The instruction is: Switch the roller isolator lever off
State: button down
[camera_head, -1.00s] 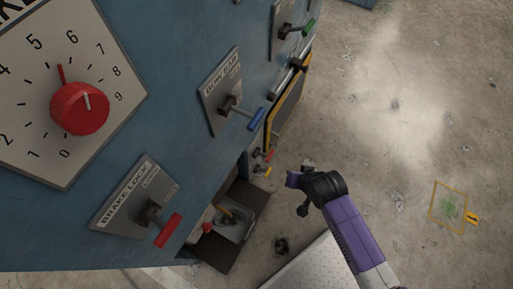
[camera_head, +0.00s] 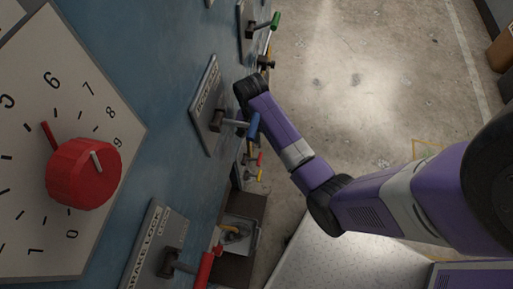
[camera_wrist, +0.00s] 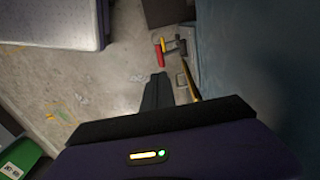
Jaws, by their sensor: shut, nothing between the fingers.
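No label in view reads as the roller isolator, so I cannot tell which lever it is. On the blue panel the head view shows a red lever (camera_head: 205,270) on a plate marked brake lock, a blue lever (camera_head: 252,127) on a plate with unclear lettering, and a green lever (camera_head: 275,21) above. Small red and yellow levers (camera_head: 257,165) sit lower down; a red and yellow pair (camera_wrist: 161,48) also shows in the wrist view, beyond the fingertips. My gripper (camera_wrist: 158,78) is shut and empty, apart from those levers. In the head view it is hidden beyond my dark wrist.
A large red dial knob (camera_head: 84,173) is on a white numbered plate at left. The blue panel wall (camera_wrist: 258,50) stands close on the right in the wrist view. A pale platform (camera_head: 325,262) lies below. The concrete floor (camera_head: 350,60) to the right is open.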

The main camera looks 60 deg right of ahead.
aim_at(260, 158)
jog(key=f+b, duration=0.1)
jog(key=f, duration=0.3)
jog(key=f+b, duration=0.1)
jog(key=f, duration=0.4)
jog(key=s+f+b, duration=0.1)
jog(key=f+b, duration=0.1)
jog(key=f, duration=0.3)
jog(key=shift+d, duration=0.15)
jog(key=s+d+f+t+y+b, duration=0.1)
jog(key=s+f+t+y+b, duration=0.2)
jog(key=f+t+b, duration=0.6)
jog(key=shift+s+d+f+t+y+b, duration=0.15)
jog(key=shift+f+t+y+b, duration=0.15)
jog(key=shift+t+b, duration=0.55)
jog(key=shift+f+b, duration=0.15)
jog(key=shift+b, duration=0.2)
dwell(0.4)
